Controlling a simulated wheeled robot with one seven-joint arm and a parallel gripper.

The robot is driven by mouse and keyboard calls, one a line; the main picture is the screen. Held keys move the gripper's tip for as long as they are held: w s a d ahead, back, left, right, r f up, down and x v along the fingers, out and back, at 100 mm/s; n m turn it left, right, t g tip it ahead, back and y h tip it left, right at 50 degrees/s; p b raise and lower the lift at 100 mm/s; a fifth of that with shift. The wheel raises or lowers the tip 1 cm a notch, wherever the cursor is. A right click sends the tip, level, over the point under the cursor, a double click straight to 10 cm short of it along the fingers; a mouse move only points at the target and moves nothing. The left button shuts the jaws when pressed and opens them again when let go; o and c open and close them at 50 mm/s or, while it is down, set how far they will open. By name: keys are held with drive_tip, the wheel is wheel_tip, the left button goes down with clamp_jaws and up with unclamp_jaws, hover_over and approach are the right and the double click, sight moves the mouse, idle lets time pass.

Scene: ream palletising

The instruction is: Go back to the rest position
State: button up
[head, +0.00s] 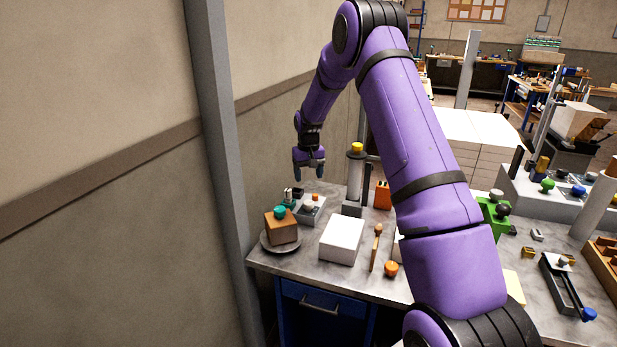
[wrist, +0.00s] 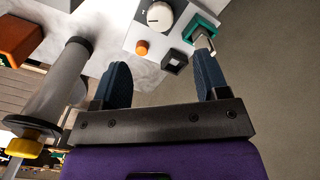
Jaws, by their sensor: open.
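My gripper (head: 308,174) hangs from my raised purple arm above the back left part of the workbench, with its fingers pointing down. In the wrist view the two dark blue fingers of the gripper (wrist: 161,62) stand well apart, with nothing between them. A white ream-like block (head: 341,242) lies on the bench in front of the gripper. A large white stack (head: 478,145) stands behind my arm, partly hidden by it.
A grey box with a knob (head: 309,211) is below the gripper. A cylinder with a yellow cap (head: 355,170) stands right of it. A brown block (head: 281,228) sits on a round plate. A grey post (head: 217,150) and the wall are close at left.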

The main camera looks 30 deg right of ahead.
idle(0.3)
drive_tip(key=s+a+r+t, duration=0.1)
drive_tip(key=s+a+r, duration=0.3)
drive_tip(key=s+r, duration=0.3)
drive_tip(key=s+a+r+n+t, duration=0.1)
drive_tip(key=s+a+r, duration=0.25)
drive_tip(key=r, duration=0.55)
drive_tip(key=s+a+r, duration=0.4)
drive_tip(key=s+r, duration=0.3)
drive_tip(key=r, duration=0.1)
drive_tip(key=s+a+r+t, duration=0.1)
drive_tip(key=s+a, duration=0.2)
drive_tip(key=s, duration=1)
drive_tip(key=s+a+r+n+t, duration=0.1)
drive_tip(key=s+a+r+t, duration=0.1)
drive_tip(key=s, duration=1.2)
drive_tip(key=shift+s+a+r+n, duration=0.3)
drive_tip(key=shift+a, duration=0.6)
